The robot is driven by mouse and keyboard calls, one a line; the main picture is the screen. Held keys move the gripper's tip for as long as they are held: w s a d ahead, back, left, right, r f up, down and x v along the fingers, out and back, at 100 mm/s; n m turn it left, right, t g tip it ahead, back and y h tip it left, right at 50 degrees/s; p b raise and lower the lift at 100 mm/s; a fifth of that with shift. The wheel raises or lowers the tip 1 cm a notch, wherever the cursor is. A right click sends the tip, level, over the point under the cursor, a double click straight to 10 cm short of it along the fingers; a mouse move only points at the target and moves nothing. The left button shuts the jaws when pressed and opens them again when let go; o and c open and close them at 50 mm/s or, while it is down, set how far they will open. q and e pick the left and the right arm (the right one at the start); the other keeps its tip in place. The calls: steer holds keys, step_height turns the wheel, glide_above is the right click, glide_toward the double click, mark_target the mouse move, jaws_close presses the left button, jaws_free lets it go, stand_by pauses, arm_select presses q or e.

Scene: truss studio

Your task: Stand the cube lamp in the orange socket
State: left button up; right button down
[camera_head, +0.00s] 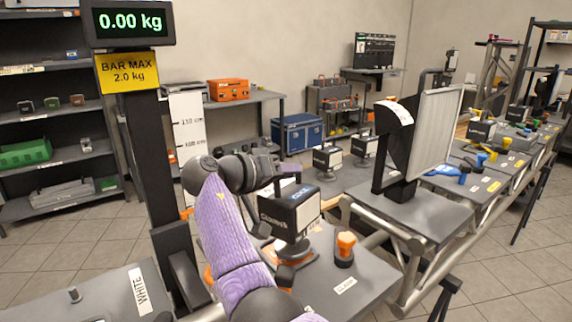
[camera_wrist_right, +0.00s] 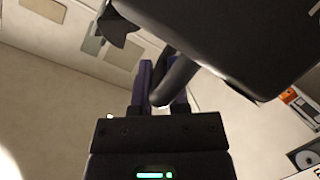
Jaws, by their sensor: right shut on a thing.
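The cube lamp (camera_head: 290,212) is a dark box with a pale front panel and a carry handle on top. My right gripper (camera_head: 281,180) is shut on that handle. In the right wrist view the lamp's dark body (camera_wrist_right: 240,40) fills the upper right, and the gripper's fingers (camera_wrist_right: 160,95) close on the dark handle. The lamp looks about upright, with its dark round foot over the orange socket (camera_head: 289,268) on the grey table. The lamp and my arm partly hide the socket. I cannot tell whether the foot is seated or just above it. My left gripper is not in view.
An orange-topped knob (camera_head: 345,245) on a dark base stands just right of the socket. A dark post with a weight display (camera_head: 128,22) rises at left. Two similar cube lamps (camera_head: 327,160) (camera_head: 364,146) stand behind. A lit panel on a stand (camera_head: 436,130) is at right.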

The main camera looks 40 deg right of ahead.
steer(key=shift+f, duration=0.8)
steer(key=shift+w+b, duration=0.1)
steer(key=shift+b, duration=0.2)
steer(key=shift+w+a+f+b, duration=0.1)
steer(key=shift+w+a+b, duration=0.05)
steer(key=shift+w+b, duration=0.2)
steer(key=shift+w, duration=0.15)
steer(key=shift+a+f, duration=0.1)
steer(key=c, duration=0.5)
jaws_free()
steer(key=shift+c, duration=0.2)
